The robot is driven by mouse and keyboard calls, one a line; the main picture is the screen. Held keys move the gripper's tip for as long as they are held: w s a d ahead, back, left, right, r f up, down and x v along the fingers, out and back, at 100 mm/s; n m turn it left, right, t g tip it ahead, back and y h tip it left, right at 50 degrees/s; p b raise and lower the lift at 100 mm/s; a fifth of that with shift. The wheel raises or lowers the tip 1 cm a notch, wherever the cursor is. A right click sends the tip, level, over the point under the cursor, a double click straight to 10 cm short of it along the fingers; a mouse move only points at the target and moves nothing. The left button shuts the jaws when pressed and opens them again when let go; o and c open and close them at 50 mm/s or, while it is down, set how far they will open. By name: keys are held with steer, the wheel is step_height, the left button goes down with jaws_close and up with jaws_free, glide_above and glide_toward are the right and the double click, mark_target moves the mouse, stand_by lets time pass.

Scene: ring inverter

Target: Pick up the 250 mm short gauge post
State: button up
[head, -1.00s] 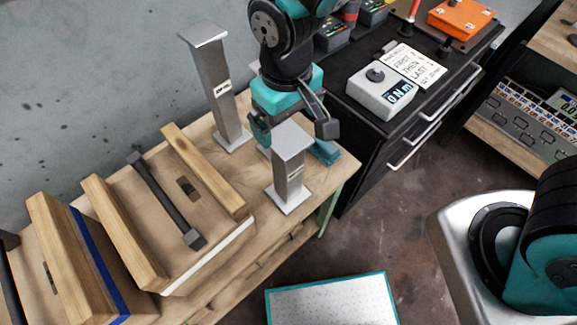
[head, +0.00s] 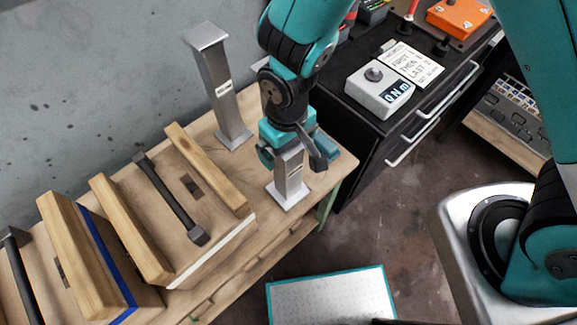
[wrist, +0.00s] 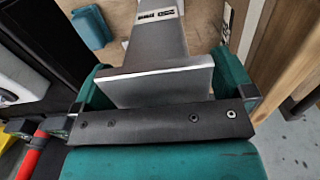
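The short gauge post (head: 290,178) is a grey metal column on a square base plate. It stands upright near the front right corner of the wooden bench. My gripper (head: 292,160) is directly over it and hides its top in the head view. In the wrist view the post's flat top plate (wrist: 158,84) is close to the palm, between the two fingers (wrist: 165,88). The fingers are spread on either side of the post. I cannot tell whether either one touches it. A taller grey post (head: 222,95) stands behind and to the left.
A teal-blue block (wrist: 92,27) is close beside the short post. A black drawer cabinet with a torque display box (head: 381,90) stands to the right.

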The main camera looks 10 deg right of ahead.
steer(key=c, duration=1.4)
steer(key=shift+c, duration=0.4)
steer(key=shift+r, duration=0.2)
